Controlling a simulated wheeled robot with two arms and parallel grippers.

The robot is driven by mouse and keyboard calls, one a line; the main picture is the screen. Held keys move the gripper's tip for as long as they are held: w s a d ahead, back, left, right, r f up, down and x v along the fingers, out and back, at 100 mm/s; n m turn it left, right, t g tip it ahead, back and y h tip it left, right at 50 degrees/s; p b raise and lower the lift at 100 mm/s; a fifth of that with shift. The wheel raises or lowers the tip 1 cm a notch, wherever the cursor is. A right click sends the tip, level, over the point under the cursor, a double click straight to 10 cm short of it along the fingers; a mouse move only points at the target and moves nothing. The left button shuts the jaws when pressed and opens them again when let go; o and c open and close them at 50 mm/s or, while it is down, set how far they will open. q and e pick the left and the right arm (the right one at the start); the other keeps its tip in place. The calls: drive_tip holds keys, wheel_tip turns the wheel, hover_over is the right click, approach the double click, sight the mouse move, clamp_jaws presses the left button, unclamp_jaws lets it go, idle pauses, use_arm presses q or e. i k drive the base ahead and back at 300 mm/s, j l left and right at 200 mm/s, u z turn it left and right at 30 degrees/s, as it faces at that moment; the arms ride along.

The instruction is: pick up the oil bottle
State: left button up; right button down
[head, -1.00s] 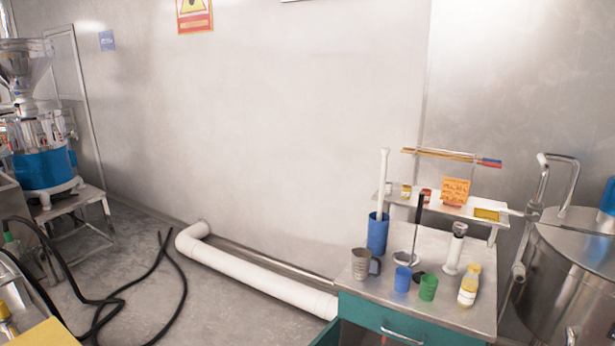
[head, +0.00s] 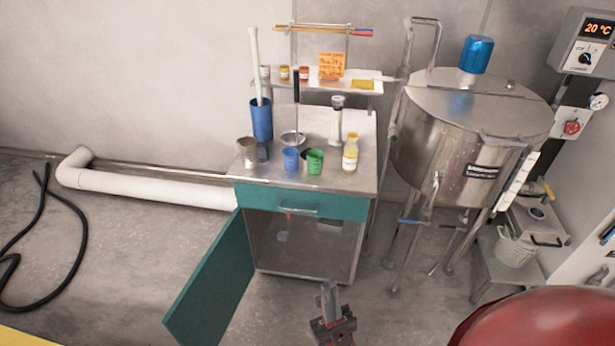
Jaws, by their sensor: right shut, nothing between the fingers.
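The oil bottle (head: 350,152) looks like a small bottle of yellow content with a pale cap and a white label. It stands upright near the front right of the steel worktop, to the right of a green cup. My right gripper (head: 329,290) is at the bottom of the head view, lower than the worktop and well apart from the bottle. Its fingers are shut and hold nothing. My left gripper is not in view.
The steel-topped cabinet (head: 222,172) has its teal door (head: 215,285) open. A steel tank (head: 460,130) stands to the right. A red rounded thing (head: 545,320) fills the lower right.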

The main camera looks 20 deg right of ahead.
sight(350, 159)
drive_tip(key=i+l+u, duration=0.15)
drive_tip(key=l, duration=1.05)
drive_tip(key=i+l+u, duration=0.15)
drive_tip(key=l, duration=1.05)
drive_tip(key=i+l+u, duration=0.15)
drive_tip(key=l, duration=1.1)
drive_tip(key=k+j, duration=0.15)
drive_tip(key=j+z, duration=0.05)
drive_tip(key=j, duration=0.05)
